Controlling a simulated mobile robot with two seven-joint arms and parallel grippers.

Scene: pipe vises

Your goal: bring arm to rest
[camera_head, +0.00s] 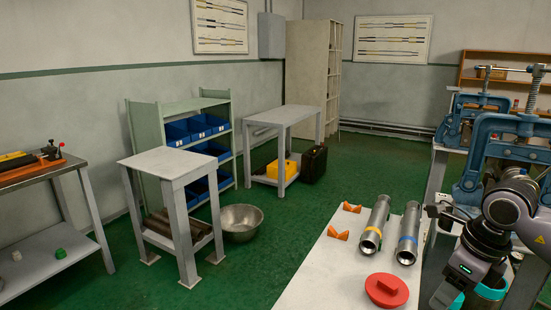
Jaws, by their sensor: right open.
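My right arm comes in at the right edge, bent downward. My right gripper (460,278) hangs low at the right, just beyond the right edge of the white table (335,262). It is open, and I see nothing held in it. My left arm and left gripper are not in view.
Blue pipe vises (499,135) stand close behind my arm. The green floor (270,262) left of the table is open.

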